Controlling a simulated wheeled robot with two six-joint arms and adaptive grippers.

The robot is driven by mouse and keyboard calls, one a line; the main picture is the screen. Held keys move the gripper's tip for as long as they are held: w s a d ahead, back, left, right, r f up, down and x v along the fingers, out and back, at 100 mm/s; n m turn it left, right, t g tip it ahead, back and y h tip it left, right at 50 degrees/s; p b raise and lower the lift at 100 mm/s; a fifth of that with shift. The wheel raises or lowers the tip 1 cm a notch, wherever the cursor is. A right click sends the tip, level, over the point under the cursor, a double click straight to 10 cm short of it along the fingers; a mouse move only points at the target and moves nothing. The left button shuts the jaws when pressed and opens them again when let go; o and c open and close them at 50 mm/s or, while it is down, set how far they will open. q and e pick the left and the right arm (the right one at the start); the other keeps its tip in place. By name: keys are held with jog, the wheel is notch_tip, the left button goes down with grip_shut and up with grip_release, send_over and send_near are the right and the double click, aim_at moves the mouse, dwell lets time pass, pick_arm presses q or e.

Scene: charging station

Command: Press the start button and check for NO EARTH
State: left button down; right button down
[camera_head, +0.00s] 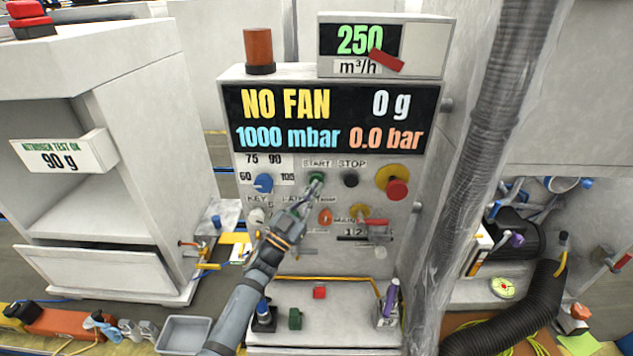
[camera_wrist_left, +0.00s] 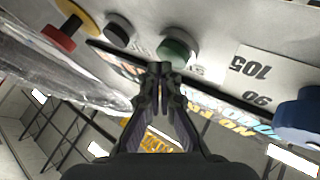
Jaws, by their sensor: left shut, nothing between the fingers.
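The green start button (camera_head: 317,178) is on the panel under the "START" label, partly behind my left gripper (camera_head: 314,188). In the left wrist view the green button (camera_wrist_left: 178,50) lies just beyond the shut, empty fingertips (camera_wrist_left: 160,68) of that gripper. I cannot tell whether they touch. The display (camera_head: 330,118) reads "NO FAN", "0 g", "1000 mbar" and "0.0 bar". NO EARTH does not show on it. The black stop button (camera_head: 350,179) is right of the start button. My right gripper is not in view.
A blue knob (camera_head: 263,183) is left of the start button, and a red emergency button on yellow (camera_head: 396,188) is at the right. A red-handled main switch (camera_head: 377,226) is below. A plastic-wrapped hose (camera_head: 478,130) hangs close to the panel's right side.

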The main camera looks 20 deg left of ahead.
pick_arm(q)
jog(key=shift+w+a, duration=0.15)
jog(key=shift+w, duration=0.3)
dwell(0.8)
jog(key=shift+s, duration=0.15)
jog(key=shift+s+d+p, duration=0.25)
jog(key=shift+s+p, duration=0.15)
jog(key=shift+s, duration=0.3)
jog(key=s+p, duration=0.1)
jog(key=s, duration=0.1)
jog(key=s+d+p, duration=0.1)
jog(key=s, duration=0.1)
jog(key=shift+s+d, duration=0.2)
jog(key=shift+s, duration=0.2)
dwell(0.4)
